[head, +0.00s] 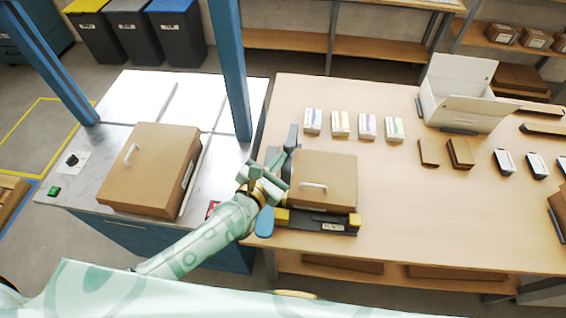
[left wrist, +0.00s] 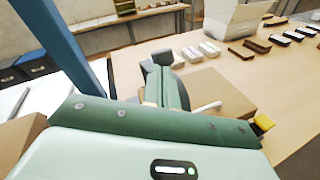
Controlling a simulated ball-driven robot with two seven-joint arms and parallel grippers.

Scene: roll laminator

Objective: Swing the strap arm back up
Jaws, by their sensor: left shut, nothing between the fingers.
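A cardboard box (head: 324,180) with a white handle sits on a dark strapping base (head: 325,222) with yellow corner blocks, near the left end of the wooden table. A grey upright part (head: 293,134), perhaps the strap arm, stands at the box's far left corner. It also shows in the left wrist view (left wrist: 147,68), just beyond the fingers. A blue rounded pad (head: 265,221) is at the base's front left. My left gripper (head: 280,165) is shut and empty, beside the box's left edge; I cannot tell whether it touches the grey part. My right gripper is out of view.
A second box (head: 150,168) stands on the metal counter (head: 75,190) at left. A blue post (head: 231,75) rises behind my left arm. Several small packs (head: 340,124) and an open white carton (head: 460,95) are behind and to the right.

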